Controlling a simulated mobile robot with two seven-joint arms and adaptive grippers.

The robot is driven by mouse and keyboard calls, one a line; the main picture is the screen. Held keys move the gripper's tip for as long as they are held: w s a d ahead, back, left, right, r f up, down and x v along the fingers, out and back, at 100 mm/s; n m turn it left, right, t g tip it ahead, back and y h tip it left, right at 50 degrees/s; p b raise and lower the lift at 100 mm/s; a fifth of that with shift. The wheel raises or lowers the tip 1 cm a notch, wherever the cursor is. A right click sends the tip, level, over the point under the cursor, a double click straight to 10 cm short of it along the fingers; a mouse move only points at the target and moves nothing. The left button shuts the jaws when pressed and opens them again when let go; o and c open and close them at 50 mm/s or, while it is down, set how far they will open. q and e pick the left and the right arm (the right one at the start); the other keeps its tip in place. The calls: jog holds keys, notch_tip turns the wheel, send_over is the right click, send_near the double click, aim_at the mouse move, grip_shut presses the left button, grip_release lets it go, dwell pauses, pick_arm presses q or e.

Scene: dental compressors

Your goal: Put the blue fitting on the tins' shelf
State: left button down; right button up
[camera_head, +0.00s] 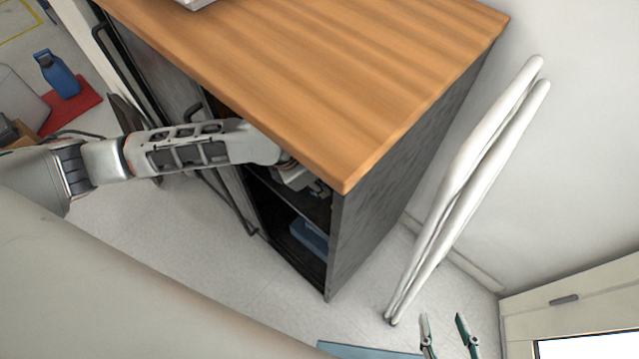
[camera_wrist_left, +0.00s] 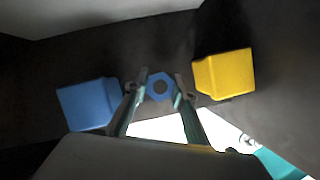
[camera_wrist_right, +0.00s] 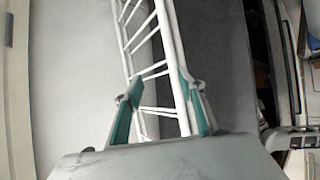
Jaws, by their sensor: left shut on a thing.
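The blue fitting (camera_wrist_left: 160,86), a hexagonal ring with a dark hole, is between the fingertips of my left gripper (camera_wrist_left: 160,95), which is shut on it. A blue box-like tin (camera_wrist_left: 88,104) stands to its left and a yellow one (camera_wrist_left: 223,74) to its right, both apart from the fitting, on a dark shelf (camera_wrist_left: 150,50). Whether the fitting touches the shelf I cannot tell. In the head view my left arm reaches into the open cabinet (camera_head: 285,225) under the wooden top, which partly hides the gripper. My right gripper (camera_head: 446,336) is open and empty; its fingers also show in the right wrist view (camera_wrist_right: 163,105).
The wooden worktop (camera_head: 340,75) overhangs the cabinet opening. A blue box (camera_head: 310,236) is on the cabinet's lower level. A white folded rack (camera_head: 465,180) leans at the wall beside the cabinet. A blue bottle (camera_head: 58,76) stands on a red mat at far left.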

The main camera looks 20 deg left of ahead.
pick_arm(q)
jog(key=shift+f, duration=0.85)
jog(key=c, duration=1.7)
grip_release()
jog(key=shift+f, duration=0.1)
pick_arm(e)
jog(key=shift+w+a+r+t, duration=0.3)
jog(key=shift+w+a+r, duration=0.3)
jog(key=shift+a+r, duration=0.1)
jog(key=shift+d, duration=0.1)
